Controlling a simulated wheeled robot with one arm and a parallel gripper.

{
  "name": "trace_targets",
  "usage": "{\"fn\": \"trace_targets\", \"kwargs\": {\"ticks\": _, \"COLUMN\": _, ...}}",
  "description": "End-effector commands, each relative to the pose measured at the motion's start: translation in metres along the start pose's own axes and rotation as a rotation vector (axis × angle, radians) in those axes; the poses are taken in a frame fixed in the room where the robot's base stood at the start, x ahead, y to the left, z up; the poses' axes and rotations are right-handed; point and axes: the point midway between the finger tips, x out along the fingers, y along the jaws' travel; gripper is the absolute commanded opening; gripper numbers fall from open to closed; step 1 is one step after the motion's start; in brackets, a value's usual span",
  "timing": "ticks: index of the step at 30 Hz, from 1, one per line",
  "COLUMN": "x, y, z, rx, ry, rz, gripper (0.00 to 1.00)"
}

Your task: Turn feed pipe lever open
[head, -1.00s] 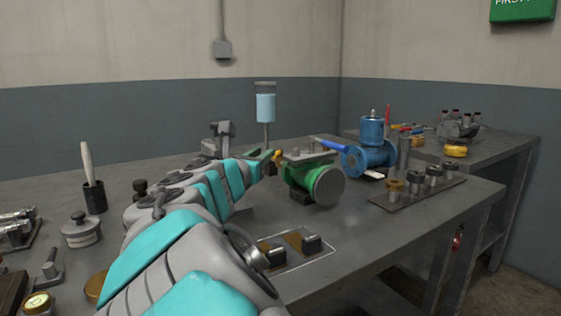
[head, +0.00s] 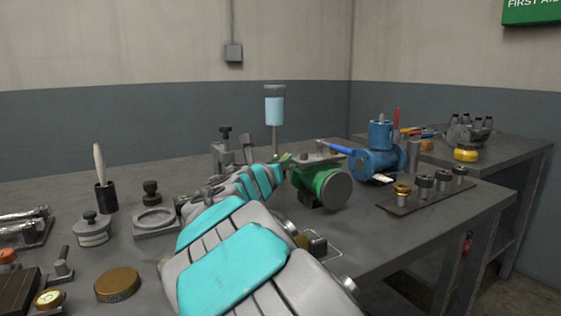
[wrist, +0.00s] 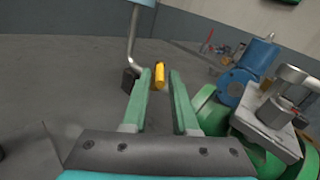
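A small yellow cylinder (wrist: 159,79), perhaps the lever's grip, shows between my fingertips in the wrist view. I cannot tell whether it is between the fingers or just beyond them. My gripper (wrist: 160,72) is open, its two green fingers apart with nothing clamped. In the head view my gripper (head: 284,159) is partly hidden by my arm, left of the green pump body (head: 318,183). Behind it stands a light blue reservoir (head: 274,110) on a thin pipe. The pipe (wrist: 132,45) bends down to a dark base in the wrist view, left of the yellow cylinder.
A rack of fittings (head: 425,194) lies at the right. Small tools and a brush cup (head: 106,197) stand at the left. The bench behind my gripper is mostly clear.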

Motion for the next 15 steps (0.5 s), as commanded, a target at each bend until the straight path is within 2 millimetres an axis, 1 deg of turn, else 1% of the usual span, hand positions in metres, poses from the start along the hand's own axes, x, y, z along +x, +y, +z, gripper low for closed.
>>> {"fn": "trace_targets", "kwargs": {"ticks": 4, "x": -0.0002, "y": 0.0, "z": 0.0001, "rx": 0.0, "ry": 0.0, "rz": 0.0, "gripper": 0.27}}
{"fn": "trace_targets", "kwargs": {"ticks": 11, "x": -0.0003, "y": 0.0001, "z": 0.0, "rx": 0.0, "ry": 0.0, "rz": 0.0, "gripper": 0.01}}
{"fn": "trace_targets", "kwargs": {"ticks": 15, "x": -0.0003, "y": 0.0001, "z": 0.0001, "rx": 0.0, "ry": 0.0, "rz": 0.0, "gripper": 0.0}}
